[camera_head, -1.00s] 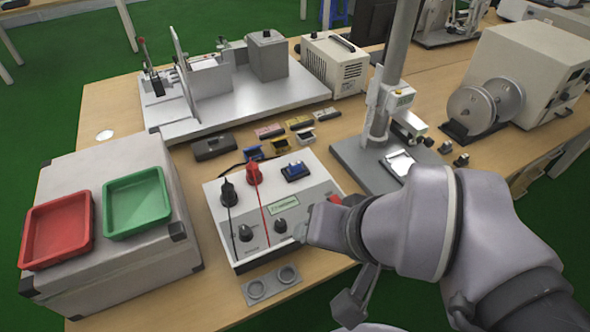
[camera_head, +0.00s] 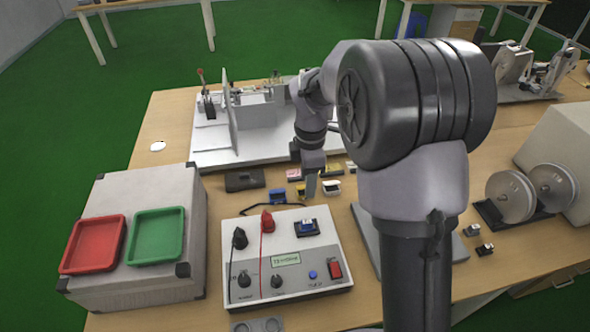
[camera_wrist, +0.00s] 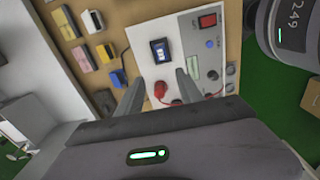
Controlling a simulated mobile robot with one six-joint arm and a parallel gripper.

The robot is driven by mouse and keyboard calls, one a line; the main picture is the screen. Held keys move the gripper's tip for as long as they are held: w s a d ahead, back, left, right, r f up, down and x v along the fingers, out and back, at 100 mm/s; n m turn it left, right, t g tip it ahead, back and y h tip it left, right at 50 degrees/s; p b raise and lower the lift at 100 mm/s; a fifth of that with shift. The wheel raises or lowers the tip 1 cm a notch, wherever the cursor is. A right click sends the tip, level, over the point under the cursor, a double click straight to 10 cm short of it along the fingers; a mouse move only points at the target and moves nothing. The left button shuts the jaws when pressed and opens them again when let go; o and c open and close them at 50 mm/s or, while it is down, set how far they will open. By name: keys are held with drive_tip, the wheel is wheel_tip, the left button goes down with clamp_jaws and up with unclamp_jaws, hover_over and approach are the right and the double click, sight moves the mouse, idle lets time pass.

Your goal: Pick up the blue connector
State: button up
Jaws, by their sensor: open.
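A blue connector (camera_head: 306,225) sits in a dark socket on top of the white test box. It also shows in the wrist view (camera_wrist: 160,50), just beyond and between my fingertips. A second blue piece (camera_head: 277,196) lies on the table behind the box, by a black cable; in the wrist view it is left of my fingers (camera_wrist: 118,78). I cannot tell which one the task names. My gripper (camera_head: 311,186) points down above the table behind the box. In the wrist view my gripper (camera_wrist: 160,76) is open, with nothing between its fingers.
A red knob (camera_head: 267,221) and a black knob (camera_head: 239,238) stand up from the test box (camera_head: 325,262). Yellow (camera_head: 301,189) and white (camera_head: 331,187) pieces lie behind it. Red (camera_head: 93,244) and green (camera_head: 155,236) trays sit on a grey case to the left.

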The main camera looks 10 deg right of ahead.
drive_tip(key=b, duration=0.6)
hover_over(307, 221)
drive_tip(key=f, duration=1.3)
drive_tip(key=shift+s+a, duration=0.1)
drive_tip(key=shift+a, duration=0.15)
drive_tip(key=f+b, duration=0.2)
drive_tip(key=f, duration=0.3)
drive_tip(key=shift+d+b, duration=0.25)
drive_tip(key=shift+b, duration=0.15)
drive_tip(key=shift+r, duration=0.15)
drive_tip(key=shift+c, duration=0.2)
clamp_jaws()
